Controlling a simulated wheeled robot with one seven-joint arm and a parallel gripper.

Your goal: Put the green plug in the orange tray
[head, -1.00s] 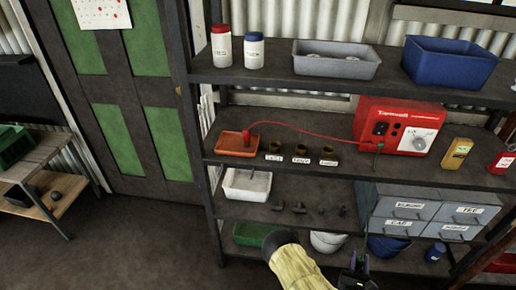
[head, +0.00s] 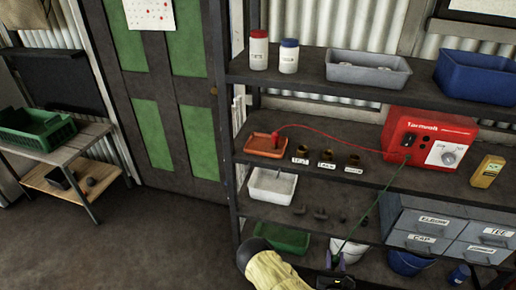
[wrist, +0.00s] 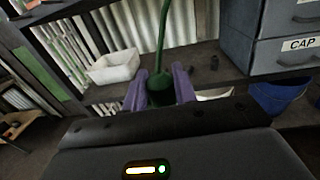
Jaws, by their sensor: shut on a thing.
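The green plug (wrist: 161,90) is between the purple fingers of my gripper (wrist: 162,94), which is shut on it. Its green cord rises from the plug in the wrist view. In the head view my gripper (head: 335,259) is low, in front of the lower shelves, and the plug is hard to make out there. The green cord (head: 374,207) runs from it up to the red welder box (head: 428,133). The orange tray (head: 259,152) is on the second shelf from the top, up and left of my gripper. A red plug (head: 276,138) on a red cord is in it.
Several small labelled brown cups (head: 327,157) stand right of the tray. A white bin (head: 270,187) and dark fittings are on the shelf below. Grey drawers (head: 433,227) stand right of my gripper. The shelf post (head: 231,150) is left of the tray.

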